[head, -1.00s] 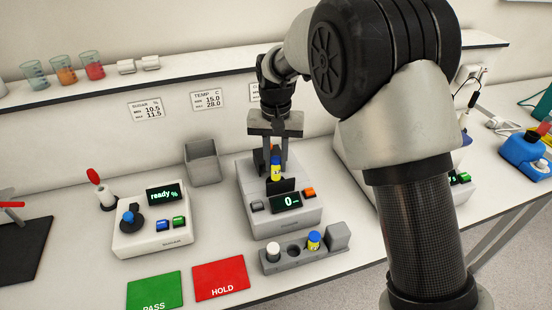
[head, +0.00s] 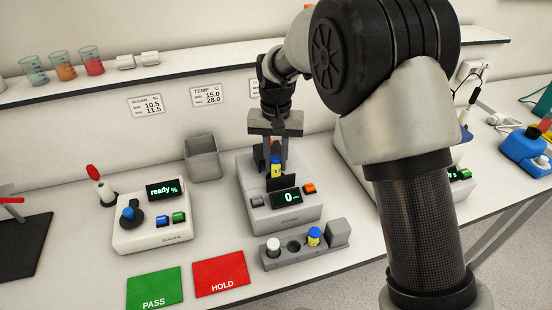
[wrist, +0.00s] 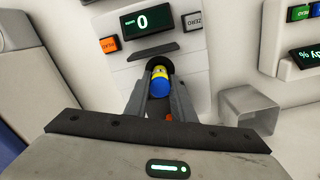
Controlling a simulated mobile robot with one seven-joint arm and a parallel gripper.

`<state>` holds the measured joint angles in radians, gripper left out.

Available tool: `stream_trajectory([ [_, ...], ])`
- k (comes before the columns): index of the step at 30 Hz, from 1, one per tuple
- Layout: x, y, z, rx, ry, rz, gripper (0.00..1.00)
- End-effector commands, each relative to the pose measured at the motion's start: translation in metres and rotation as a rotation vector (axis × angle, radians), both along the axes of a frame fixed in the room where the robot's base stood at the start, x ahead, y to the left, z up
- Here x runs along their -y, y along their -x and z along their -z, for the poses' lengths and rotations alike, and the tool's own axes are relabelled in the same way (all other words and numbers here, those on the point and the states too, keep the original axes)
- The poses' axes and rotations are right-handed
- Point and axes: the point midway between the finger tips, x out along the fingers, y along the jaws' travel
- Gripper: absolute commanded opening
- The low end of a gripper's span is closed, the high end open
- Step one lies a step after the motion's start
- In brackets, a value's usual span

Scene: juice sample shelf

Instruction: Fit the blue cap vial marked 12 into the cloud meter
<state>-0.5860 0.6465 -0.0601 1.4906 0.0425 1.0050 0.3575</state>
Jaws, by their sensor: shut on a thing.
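A vial with a blue cap and yellow label (head: 276,168) is in my gripper (head: 276,158). The mark on its label is too small to read surely. The cloud meter (head: 256,211) is the grey box below, its screen showing 0. In the wrist view my gripper (wrist: 160,90) is shut on the vial (wrist: 160,77), blue cap towards the camera. The vial is at the dark round well (wrist: 157,62) of the meter. It stands about upright; its lower end is hidden, so I cannot tell how deep it sits.
A grey rack (head: 291,259) in front holds a white-capped vial (head: 272,246) and another blue-capped vial (head: 314,236). A sugar meter (head: 150,232) reading "ready" stands left. Green PASS (head: 155,288) and red HOLD (head: 220,275) mats lie in front. A grey bin (head: 203,160) stands behind left.

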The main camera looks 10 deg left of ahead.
Motion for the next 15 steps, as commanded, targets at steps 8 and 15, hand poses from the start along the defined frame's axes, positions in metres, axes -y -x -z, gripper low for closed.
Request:
stream_trajectory([
  [8, 0.0, 0.0, 0.007, 0.0, 0.0, 0.0, 0.0],
  [15, 0.0, 0.0, 0.013, -0.001, 0.0, 0.0, 0.0],
])
